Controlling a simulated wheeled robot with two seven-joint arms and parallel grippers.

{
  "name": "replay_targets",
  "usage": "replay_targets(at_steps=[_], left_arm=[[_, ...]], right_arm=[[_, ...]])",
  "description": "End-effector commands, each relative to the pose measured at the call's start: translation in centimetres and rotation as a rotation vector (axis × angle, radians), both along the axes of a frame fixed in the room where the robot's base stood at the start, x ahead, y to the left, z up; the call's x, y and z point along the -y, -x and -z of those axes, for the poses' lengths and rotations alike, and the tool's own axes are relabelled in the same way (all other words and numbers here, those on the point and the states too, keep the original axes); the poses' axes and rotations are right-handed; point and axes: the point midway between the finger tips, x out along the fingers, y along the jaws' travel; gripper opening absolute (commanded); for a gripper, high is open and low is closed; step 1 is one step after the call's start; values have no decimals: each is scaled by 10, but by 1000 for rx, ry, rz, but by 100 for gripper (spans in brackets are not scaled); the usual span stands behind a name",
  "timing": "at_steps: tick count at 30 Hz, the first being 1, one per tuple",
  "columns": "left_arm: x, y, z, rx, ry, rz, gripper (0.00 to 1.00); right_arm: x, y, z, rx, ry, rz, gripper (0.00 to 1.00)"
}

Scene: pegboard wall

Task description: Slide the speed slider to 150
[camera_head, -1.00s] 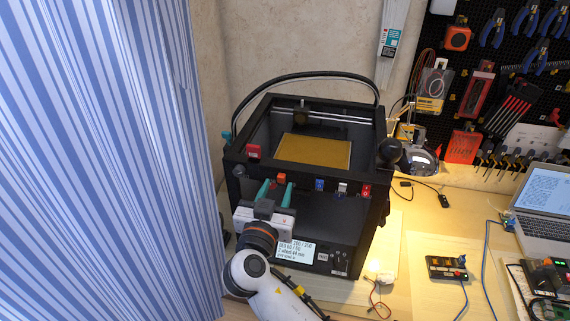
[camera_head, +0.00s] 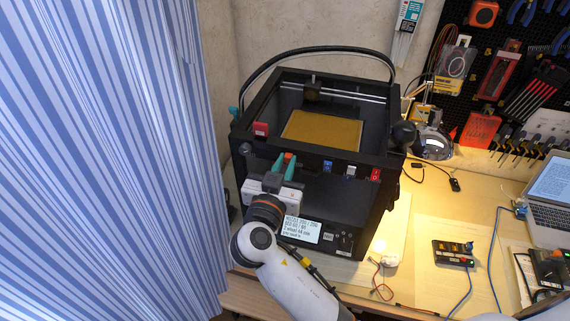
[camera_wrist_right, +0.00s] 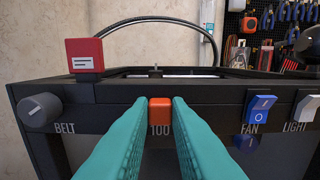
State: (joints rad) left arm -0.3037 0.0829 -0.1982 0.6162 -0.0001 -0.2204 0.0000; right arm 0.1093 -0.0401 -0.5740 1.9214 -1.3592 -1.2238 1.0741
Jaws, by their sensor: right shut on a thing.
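The orange slider knob (camera_wrist_right: 160,112) sits on the black front rail of the 3D printer (camera_head: 350,205). The printed number "100" shows just below the knob, partly hidden by my fingers. In the head view the knob (camera_head: 289,157) is a small orange patch between the teal fingertips. My right gripper (camera_head: 288,163) is shut on the knob, with one teal finger on each side of it, also in the right wrist view (camera_wrist_right: 161,122). The rest of the slider scale is hidden behind the fingers. My left gripper is not in view.
On the rail are a grey BELT dial (camera_wrist_right: 40,108) to the left, a red block (camera_wrist_right: 86,54) above, and a blue FAN switch (camera_wrist_right: 260,110) and white LIGHT switch (camera_wrist_right: 306,106) to the right. A striped curtain (camera_head: 100,150) hangs left of the printer.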

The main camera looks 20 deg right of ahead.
Motion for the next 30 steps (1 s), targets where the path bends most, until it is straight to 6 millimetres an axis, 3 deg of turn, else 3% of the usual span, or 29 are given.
replay_targets(at_steps=[8, 17, 18, 22, 30], left_arm=[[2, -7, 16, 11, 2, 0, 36], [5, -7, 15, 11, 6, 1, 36], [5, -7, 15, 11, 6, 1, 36], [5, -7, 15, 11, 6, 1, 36], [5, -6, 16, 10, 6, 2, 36]], right_arm=[[20, 13, 3, 2, -2, 3, 0], [24, 15, 0, 0, 1, 6, 0], [24, 15, 0, 0, 1, 7, 18], [24, 15, 0, 0, 1, 6, 38], [23, 14, 0, 1, 1, 3, 38]])
